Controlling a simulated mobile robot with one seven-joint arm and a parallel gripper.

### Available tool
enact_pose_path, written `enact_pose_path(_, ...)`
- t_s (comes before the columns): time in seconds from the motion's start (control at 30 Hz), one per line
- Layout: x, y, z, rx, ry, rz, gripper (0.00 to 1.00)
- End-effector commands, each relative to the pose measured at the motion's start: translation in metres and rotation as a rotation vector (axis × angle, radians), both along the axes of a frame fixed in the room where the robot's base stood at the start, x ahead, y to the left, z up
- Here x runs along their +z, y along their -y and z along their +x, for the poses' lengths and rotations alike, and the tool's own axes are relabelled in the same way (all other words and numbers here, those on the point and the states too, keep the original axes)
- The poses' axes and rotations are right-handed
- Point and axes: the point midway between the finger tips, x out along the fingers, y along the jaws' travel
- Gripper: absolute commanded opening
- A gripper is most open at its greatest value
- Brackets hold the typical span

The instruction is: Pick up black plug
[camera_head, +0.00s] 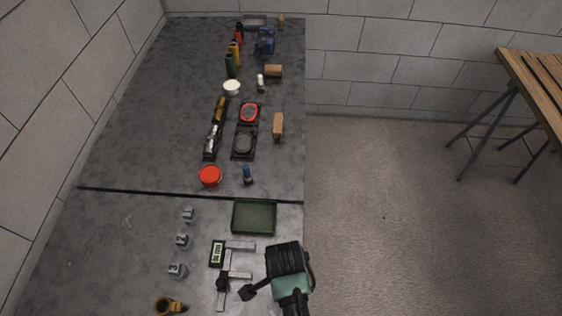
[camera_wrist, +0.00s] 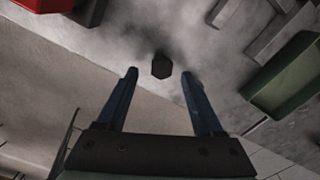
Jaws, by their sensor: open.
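The black plug (camera_wrist: 161,66) shows in the wrist view as a small dark hexagonal piece on the grey table surface. My gripper (camera_wrist: 160,75) is open, with its two blue fingers apart. The plug appears in line with the gap between the fingertips, slightly beyond them in the picture, and neither finger is seen touching it. In the head view my arm is at the lower middle, over the table's right edge. A dark block shows just left of it; I cannot tell whether that is the plug or part of my gripper.
A green tray (camera_head: 254,217) (camera_wrist: 285,88) stands above my arm in the head view. Grey metal bars (camera_head: 240,246) (camera_wrist: 270,35) lie close by. Small numbered grey weights (camera_head: 183,241) stand further left. A red object (camera_wrist: 40,5) is at the wrist view's upper left.

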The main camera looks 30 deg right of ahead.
Motion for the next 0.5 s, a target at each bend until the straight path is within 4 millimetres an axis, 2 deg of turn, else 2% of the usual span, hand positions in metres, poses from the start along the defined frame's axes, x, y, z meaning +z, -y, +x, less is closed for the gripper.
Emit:
enact_pose_path(0.13, -0.0132, 0.0002, 0.0006, 0.0, 0.001, 0.0, 0.69)
enact_pose_path(0.4, -0.0155, 0.0005, 0.0011, 0.0, 0.003, -0.001, 0.69)
enact_pose_path(0.5, -0.0154, 0.0004, 0.001, 0.0, 0.003, -0.001, 0.51)
